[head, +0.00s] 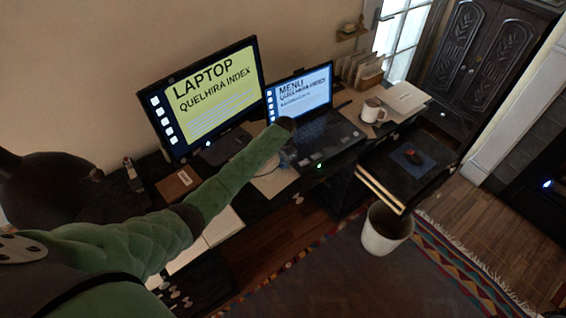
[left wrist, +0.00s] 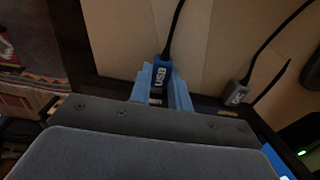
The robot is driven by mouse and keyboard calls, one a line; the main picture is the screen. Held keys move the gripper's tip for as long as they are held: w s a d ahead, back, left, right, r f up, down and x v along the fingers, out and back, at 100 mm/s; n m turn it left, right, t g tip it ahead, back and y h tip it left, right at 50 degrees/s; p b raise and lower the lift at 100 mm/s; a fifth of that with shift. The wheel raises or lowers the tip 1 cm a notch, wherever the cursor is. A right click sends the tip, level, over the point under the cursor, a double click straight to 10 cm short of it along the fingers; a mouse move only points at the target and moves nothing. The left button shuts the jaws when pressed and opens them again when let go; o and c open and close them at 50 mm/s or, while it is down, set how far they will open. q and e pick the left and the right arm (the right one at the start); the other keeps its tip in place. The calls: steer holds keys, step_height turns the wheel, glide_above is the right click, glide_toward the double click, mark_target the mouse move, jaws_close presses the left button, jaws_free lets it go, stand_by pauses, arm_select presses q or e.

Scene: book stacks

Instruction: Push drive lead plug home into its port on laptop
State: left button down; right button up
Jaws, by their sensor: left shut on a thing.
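The laptop (head: 325,132) stands open on the desk in the head view, its screen lit with a menu. My left arm reaches across to the laptop's left side. In the left wrist view my left gripper (left wrist: 160,88) has its light blue fingers shut on a dark blue plug marked USB (left wrist: 161,73), with a black cable running up from it. The plug's tip and the port are hidden, so I cannot tell how far in it sits. A second, grey plug (left wrist: 237,94) with a black cable is to its right, apart from my fingers. My right gripper is not in view.
A large monitor (head: 215,92) stands left of the laptop. A white mug (head: 373,110) and papers (head: 403,98) are to its right. A pulled-out drawer or tray holds a mouse (head: 412,157). A white bin (head: 386,230) stands on the floor in front.

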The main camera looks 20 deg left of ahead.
arm_select(q)
steer(key=shift+w+d, duration=0.3)
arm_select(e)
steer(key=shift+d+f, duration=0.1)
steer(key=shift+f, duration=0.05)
arm_select(q)
steer(key=c, duration=1.2)
jaws_free()
steer(key=shift+c, duration=0.2)
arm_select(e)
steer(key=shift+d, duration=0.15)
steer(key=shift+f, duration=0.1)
arm_select(q)
steer(key=shift+r+b, duration=0.35)
steer(key=shift+b, duration=0.05)
step_height(320, 180, up, 5)
steer(key=shift+f+b, duration=0.1)
steer(key=shift+b, duration=1)
steer(key=shift+r, duration=0.85)
steer(key=shift+r+b, duration=0.3)
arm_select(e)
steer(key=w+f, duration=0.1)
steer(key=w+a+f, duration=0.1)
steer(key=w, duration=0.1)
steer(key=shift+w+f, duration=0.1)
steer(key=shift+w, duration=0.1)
